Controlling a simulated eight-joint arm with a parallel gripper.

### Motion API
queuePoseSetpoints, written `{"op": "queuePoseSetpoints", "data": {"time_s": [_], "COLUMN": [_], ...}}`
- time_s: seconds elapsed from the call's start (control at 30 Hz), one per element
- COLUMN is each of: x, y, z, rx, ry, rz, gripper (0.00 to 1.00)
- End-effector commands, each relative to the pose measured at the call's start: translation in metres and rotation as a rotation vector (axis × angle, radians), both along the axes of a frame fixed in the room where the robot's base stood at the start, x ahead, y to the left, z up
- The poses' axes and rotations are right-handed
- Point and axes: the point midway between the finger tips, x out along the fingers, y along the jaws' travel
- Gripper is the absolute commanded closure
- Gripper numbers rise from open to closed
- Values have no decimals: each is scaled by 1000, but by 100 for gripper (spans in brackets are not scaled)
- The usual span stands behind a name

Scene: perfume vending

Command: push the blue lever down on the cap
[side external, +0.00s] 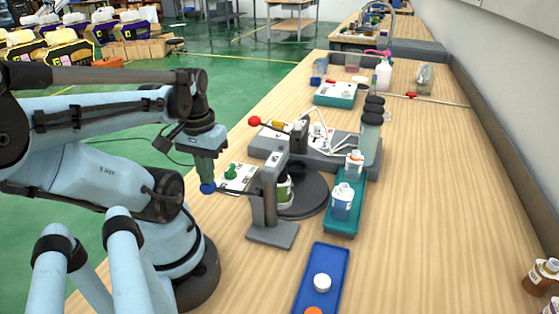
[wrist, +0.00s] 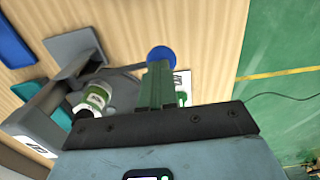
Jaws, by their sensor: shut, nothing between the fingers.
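The blue lever knob (side external: 208,188) is at the end of a thin dark arm on a grey press (side external: 268,205). It also shows in the wrist view (wrist: 160,57), left of which the lever arm runs to the press. My gripper (side external: 206,177) is shut, its green fingers pointing down right at the knob; exact contact is hard to tell. In the wrist view the fingertips (wrist: 158,70) overlap the knob's lower edge. A green-and-white bottle (side external: 284,192) stands at the press; it also shows in the wrist view (wrist: 92,100). Its cap is hidden behind the press in the side view.
A dark round turntable (side external: 308,200) lies behind the press. A teal tray (side external: 343,222) with bottles and a blue tray (side external: 310,265) with caps are to the right. A red-knobbed lever (side external: 254,121) stands farther back. The table's right side is mostly clear.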

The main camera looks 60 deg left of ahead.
Motion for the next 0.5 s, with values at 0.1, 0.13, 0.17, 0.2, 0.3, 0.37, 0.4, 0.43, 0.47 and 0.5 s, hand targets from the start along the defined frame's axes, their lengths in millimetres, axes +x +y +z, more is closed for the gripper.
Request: {"op": "queuePoseSetpoints", "data": {"time_s": [0.1,0.13,0.17,0.2,0.3,0.37,0.4,0.43,0.47,0.5], "x": [0,0,0,0,0,0,0,0,0,0], "y": [0,0,0,0,0,0,0,0,0,0], "z": [1,2,4,6,14,18,21,23,26,29], "rx": [-1,-1,-1,-1,-1,-1,0,0,0,0], "ry": [-1,-1,-1,-1,-1,-1,0,0,0,0], "rz": [0,0,0,0,0,0,0,0,0,0], "gripper": [100,100,100,100,100,100,100,100,100,100]}}
